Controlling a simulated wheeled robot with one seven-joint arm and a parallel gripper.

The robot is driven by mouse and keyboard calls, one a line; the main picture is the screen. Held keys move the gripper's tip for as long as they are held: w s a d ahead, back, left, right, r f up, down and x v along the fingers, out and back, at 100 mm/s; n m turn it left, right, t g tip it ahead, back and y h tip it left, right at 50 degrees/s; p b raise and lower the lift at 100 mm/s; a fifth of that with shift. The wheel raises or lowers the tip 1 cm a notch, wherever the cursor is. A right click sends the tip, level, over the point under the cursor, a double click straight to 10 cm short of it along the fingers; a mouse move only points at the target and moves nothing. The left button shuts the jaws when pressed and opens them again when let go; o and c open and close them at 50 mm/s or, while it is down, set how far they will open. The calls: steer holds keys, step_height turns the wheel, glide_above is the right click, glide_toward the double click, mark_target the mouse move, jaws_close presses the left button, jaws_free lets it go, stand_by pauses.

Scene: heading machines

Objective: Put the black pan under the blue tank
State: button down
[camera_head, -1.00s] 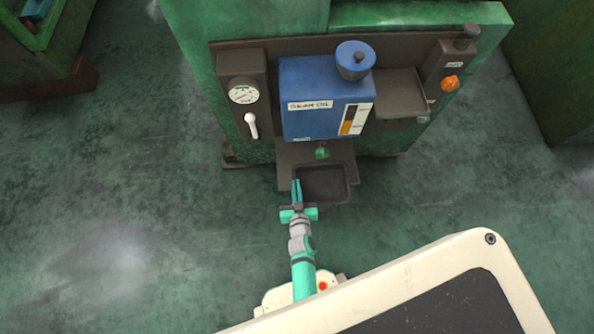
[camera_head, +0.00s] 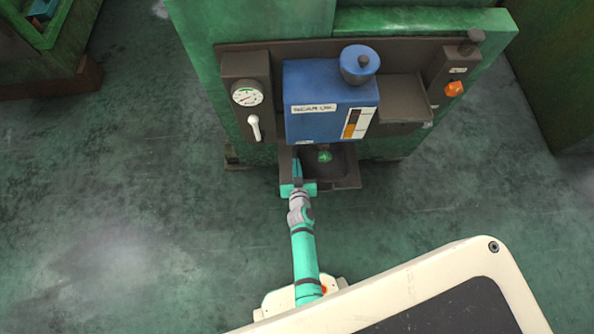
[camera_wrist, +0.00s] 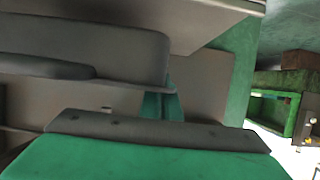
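The black pan (camera_head: 340,168) sits on the low shelf (camera_head: 349,184) at the front of the green machine, below the blue tank (camera_head: 312,122). The tank and its green tap (camera_head: 324,156) hide the pan's back part in the head view. My gripper (camera_head: 297,165) is at the pan's left side, its fingers close together and appearing shut on the rim. In the wrist view, the pan (camera_wrist: 80,45) shows as a dark wall at upper left, and my gripper's fingertips (camera_wrist: 161,106) meet its edge.
A gauge panel with a white lever (camera_head: 254,128) is left of the tank. A dark bracket (camera_head: 402,98) and an orange knob (camera_head: 454,89) are to its right. The floor before the machine is clear. Another green machine (camera_head: 40,40) stands at far left.

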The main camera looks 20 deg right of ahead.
steer(key=shift+w+d, duration=0.2)
steer(key=shift+w, duration=0.55)
steer(key=shift+w+d, duration=0.15)
steer(key=shift+w, duration=0.6)
steer(key=shift+w+d, duration=0.2)
steer(key=shift+w, duration=0.55)
steer(key=shift+s+d+f, duration=0.1)
steer(key=shift+f, duration=0.8)
steer(key=shift+f, duration=0.15)
steer(key=c, duration=1.9)
jaws_free()
